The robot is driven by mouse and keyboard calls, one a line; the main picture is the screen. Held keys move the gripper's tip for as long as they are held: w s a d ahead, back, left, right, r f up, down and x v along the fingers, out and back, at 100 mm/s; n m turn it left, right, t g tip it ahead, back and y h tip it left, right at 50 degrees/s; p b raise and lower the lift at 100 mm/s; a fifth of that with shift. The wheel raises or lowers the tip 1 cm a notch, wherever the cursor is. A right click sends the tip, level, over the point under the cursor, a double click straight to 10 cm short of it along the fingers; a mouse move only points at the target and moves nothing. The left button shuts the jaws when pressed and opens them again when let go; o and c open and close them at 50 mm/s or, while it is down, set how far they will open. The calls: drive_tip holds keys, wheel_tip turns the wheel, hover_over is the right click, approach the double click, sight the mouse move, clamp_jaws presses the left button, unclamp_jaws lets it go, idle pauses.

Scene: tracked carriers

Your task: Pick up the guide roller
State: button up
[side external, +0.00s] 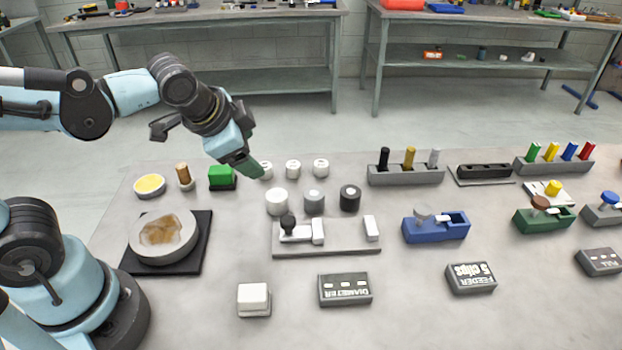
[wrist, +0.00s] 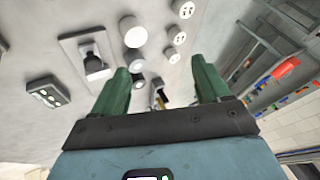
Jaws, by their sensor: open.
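No part is labelled as the guide roller, so I cannot tell which one it is. The candidates are short round parts in two rows. The front row has a white cylinder (side external: 277,202), a grey-white one (side external: 314,202) and a dark one with a light top (side external: 350,197). Behind are three small white discs with holes, one of them at the right end (side external: 320,168). The white cylinder (wrist: 132,31) also shows in the wrist view. My gripper (side external: 250,168) hangs above the bench near the left disc, pointing down and right. Its green fingers (wrist: 160,80) are apart, with nothing held.
A grey fixture with a black knob (side external: 327,250) lies in front of the rollers. A green block (side external: 222,178) and a round dish on a black mat (side external: 163,237) are at left. A peg rack (side external: 406,174) and blue carrier (side external: 436,227) are at right. The bench's front middle is partly clear.

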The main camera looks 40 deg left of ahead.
drive_tip(key=w+d+f+m+t+y, duration=0.1)
drive_tip(key=w+d+m+y, duration=0.2)
drive_tip(key=w+d+m, duration=0.7)
drive_tip(key=m+t+y, duration=0.2)
drive_tip(key=m+t, duration=0.1)
drive_tip(key=m, duration=1)
hover_over(351, 193)
drive_tip(key=s+d, duration=0.2)
drive_tip(key=s, duration=0.2)
wheel_tip(351, 193, down, 4)
drive_tip(key=r, duration=0.1)
drive_tip(key=shift+w+d+f, duration=0.1)
drive_tip(key=shift+w+f, duration=0.05)
drive_tip(key=shift+f, duration=1)
drive_tip(key=shift+w+d+f, duration=0.1)
drive_tip(key=shift+f, duration=1)
drive_tip(key=f, duration=0.1)
drive_tip(key=w+f, duration=0.1)
drive_tip(key=a+f, duration=0.1)
drive_tip(key=shift+w+f, duration=0.15)
drive_tip(key=shift+f, duration=0.05)
drive_tip(key=shift+w+a+f, duration=0.3)
drive_tip(key=shift+w, duration=0.15)
drive_tip(key=shift+c, duration=0.2)
drive_tip(key=c, duration=1.2)
drive_tip(key=shift+r, duration=0.15)
drive_tip(key=shift+c, duration=0.2)
